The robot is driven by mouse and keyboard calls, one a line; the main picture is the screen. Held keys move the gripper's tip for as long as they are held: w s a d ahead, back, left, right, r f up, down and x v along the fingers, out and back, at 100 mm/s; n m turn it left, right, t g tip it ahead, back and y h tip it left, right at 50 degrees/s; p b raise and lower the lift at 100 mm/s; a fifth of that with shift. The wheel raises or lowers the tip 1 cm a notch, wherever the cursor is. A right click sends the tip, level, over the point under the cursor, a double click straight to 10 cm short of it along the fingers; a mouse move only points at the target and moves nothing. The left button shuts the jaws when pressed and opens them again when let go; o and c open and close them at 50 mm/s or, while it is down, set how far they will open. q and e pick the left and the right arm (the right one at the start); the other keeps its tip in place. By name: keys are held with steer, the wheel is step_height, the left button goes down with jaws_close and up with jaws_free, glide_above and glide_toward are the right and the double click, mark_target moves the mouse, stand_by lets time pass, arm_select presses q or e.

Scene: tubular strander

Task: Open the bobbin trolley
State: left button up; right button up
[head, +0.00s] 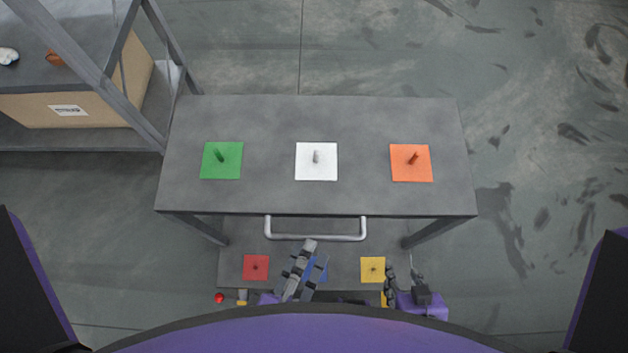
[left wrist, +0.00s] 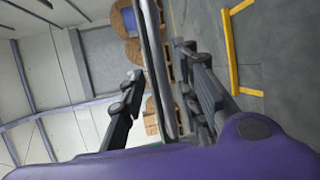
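The grey bobbin trolley (head: 270,195) stands in front of me in the head view. Its silver U-shaped handle (head: 345,238) sticks out below the near edge of the top. My left gripper (head: 309,247) is at the handle's near side, left of its middle. In the left wrist view, a metal bar, likely the handle (left wrist: 158,60), runs between the spread fingers of the left gripper (left wrist: 160,68), with gaps visible beside it. My right gripper (head: 404,272) is beside the yellow square, with its fingers apart and empty. It is clear of the handle.
The trolley top has green (head: 221,171), white (head: 304,162) and orange (head: 400,172) squares with pegs. The lower level has red (head: 256,262), blue and yellow (head: 373,264) squares. A shelf rack with a cardboard box (head: 120,108) stands at left. Floor at right is clear.

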arm_select(q)
steer(key=v, duration=0.2)
steer(key=shift+s+a+r, duration=0.1)
steer(key=shift+s+r, duration=0.05)
steer(key=shift+s, duration=0.2)
